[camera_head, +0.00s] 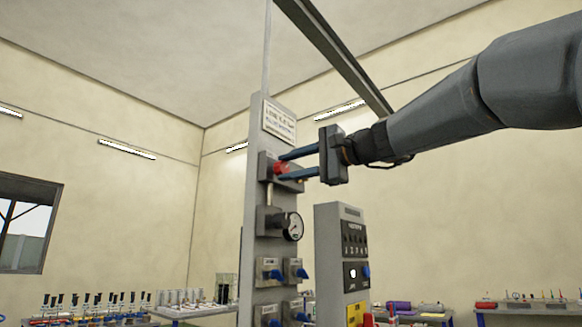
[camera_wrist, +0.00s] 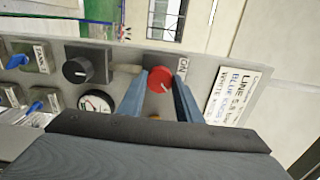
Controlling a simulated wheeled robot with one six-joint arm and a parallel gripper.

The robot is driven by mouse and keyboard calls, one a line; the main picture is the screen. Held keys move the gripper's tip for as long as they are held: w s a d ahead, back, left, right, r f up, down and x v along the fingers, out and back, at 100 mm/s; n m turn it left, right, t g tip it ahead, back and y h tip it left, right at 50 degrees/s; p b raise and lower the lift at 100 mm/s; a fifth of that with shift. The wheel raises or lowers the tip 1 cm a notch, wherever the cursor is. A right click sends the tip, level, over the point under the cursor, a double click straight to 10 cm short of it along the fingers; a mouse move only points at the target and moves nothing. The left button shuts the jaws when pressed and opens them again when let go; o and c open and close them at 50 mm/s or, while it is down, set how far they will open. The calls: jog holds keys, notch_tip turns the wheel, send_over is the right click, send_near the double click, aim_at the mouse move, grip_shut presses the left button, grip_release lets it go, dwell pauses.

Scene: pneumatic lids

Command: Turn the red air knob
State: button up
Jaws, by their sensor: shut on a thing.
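The red air knob (camera_head: 281,168) sits on a grey block near the top of a tall grey panel (camera_head: 254,215), under a white label. My gripper (camera_head: 287,167) reaches in from the right, with its two blue fingers one above the other at the knob. In the wrist view the red knob (camera_wrist: 160,80) shows between the ends of the two blue fingers (camera_wrist: 158,88), and my gripper is shut on it. The far side of the knob is hidden. The knob's pointer position is too small to tell.
Below the knob are a round gauge (camera_head: 293,226), a black knob (camera_wrist: 77,70) and several blue-handled valves (camera_head: 276,273). A grey control box (camera_head: 342,262) stands to the right of the panel. Lab tables with tools stand behind. The air right of the panel is clear around my arm.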

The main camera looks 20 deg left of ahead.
jog(key=o, duration=1)
jog(key=shift+o, duration=0.2)
jog(key=b+v, duration=0.2)
jog(key=v, duration=0.5)
jog(key=shift+s+d, duration=0.2)
jog(key=shift+d, duration=0.15)
